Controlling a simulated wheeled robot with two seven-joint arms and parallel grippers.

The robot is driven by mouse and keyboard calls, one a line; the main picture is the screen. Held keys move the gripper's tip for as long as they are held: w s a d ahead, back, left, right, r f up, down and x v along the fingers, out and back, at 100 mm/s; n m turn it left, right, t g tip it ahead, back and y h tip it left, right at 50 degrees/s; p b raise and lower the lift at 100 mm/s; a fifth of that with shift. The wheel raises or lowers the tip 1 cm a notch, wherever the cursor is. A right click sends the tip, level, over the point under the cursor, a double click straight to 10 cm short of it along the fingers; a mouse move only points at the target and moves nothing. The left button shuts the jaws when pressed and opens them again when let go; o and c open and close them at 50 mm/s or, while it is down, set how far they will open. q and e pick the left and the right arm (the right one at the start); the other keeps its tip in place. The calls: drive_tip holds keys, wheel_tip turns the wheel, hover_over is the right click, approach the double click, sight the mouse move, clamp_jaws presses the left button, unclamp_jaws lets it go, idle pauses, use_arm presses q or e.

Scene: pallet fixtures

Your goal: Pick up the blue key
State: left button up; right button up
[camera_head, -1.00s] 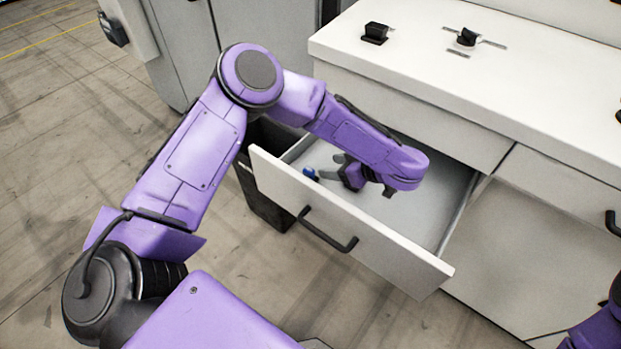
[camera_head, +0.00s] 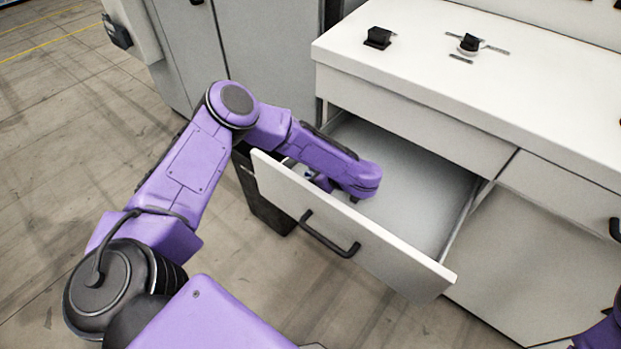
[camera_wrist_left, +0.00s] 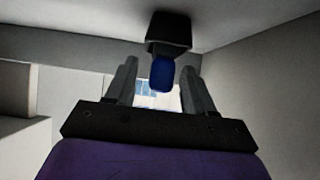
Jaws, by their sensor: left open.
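The blue key (camera_wrist_left: 161,74) shows in the left wrist view as a blue piece below a dark block (camera_wrist_left: 169,32). It lies between the two fingers of my left gripper (camera_wrist_left: 158,66), with a gap visible on each side. The gripper is open. In the head view my left wrist reaches down into the open drawer (camera_head: 425,190), near its left front corner. The fingers and most of the key are hidden there behind the wrist and drawer front. My right gripper is out of view.
The drawer front (camera_head: 350,225) with its black handle (camera_head: 328,236) stands close to my left wrist. The rest of the drawer floor is clear. The white countertop (camera_head: 480,90) above holds a black block (camera_head: 378,37) and a small black fixture (camera_head: 468,43).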

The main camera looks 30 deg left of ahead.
use_arm(q)
drive_tip(key=shift+d, duration=0.1)
clamp_jaws()
